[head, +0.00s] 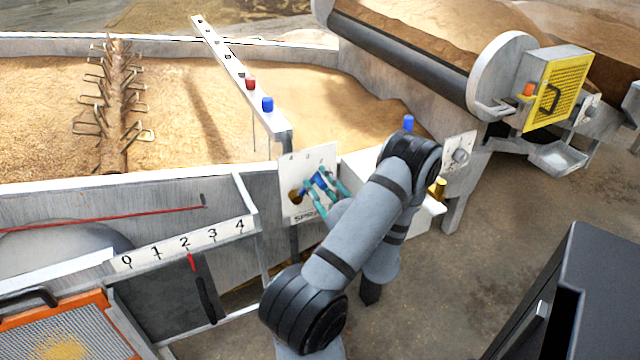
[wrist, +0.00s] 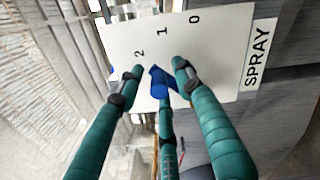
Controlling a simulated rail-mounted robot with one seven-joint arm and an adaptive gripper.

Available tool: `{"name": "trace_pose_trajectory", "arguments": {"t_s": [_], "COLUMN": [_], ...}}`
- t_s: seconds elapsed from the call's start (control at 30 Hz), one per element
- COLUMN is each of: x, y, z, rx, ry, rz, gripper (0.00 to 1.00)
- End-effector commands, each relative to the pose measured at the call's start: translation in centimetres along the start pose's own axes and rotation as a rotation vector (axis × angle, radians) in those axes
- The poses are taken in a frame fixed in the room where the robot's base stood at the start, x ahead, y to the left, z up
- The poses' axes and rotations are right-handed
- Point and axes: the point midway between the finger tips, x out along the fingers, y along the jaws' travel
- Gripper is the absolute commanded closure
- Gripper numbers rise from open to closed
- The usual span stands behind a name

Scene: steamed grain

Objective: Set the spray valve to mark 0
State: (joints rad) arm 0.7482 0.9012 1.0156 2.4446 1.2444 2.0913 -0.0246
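The spray valve's white plate (head: 300,165) faces my arm at the end of the trough. In the wrist view the plate (wrist: 225,40) carries marks 2, 1 and 0 and a SPRAY label. The blue valve handle (wrist: 160,84) sits among my gripper's teal fingers; it also shows in the head view (head: 319,179). My gripper (wrist: 158,72) is open around the handle. Two fingertips stand apart on either side, with gaps. The third finger overlaps the handle's lower end, and contact there is unclear. The mark the handle points at is hard to tell.
A scale (head: 185,243) marked 0 to 4 has a red pointer near 2. A rail with red and blue knobs (head: 267,104) crosses the grain bed. A yellow mesh box (head: 556,88) stands right, and a dark cabinet (head: 590,290) front right. Open floor lies between.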

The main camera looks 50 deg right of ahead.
Motion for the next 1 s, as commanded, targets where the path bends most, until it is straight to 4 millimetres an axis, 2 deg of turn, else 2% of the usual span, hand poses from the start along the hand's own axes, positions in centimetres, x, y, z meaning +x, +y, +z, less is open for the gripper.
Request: {"name": "trace_pose_trajectory", "arguments": {"t_s": [0.37, 0.9, 1.0], "x": [0.53, 0.49, 0.49], "y": [0.04, 0.01, 0.00], "z": [-0.01, -0.18, -0.25], "rx": [0.000, 0.000, 0.000], "ry": [0.000, 0.004, 0.006], "rz": [0.001, 0.001, 0.000], "gripper": [0.66, 0.97, 1.00]}}
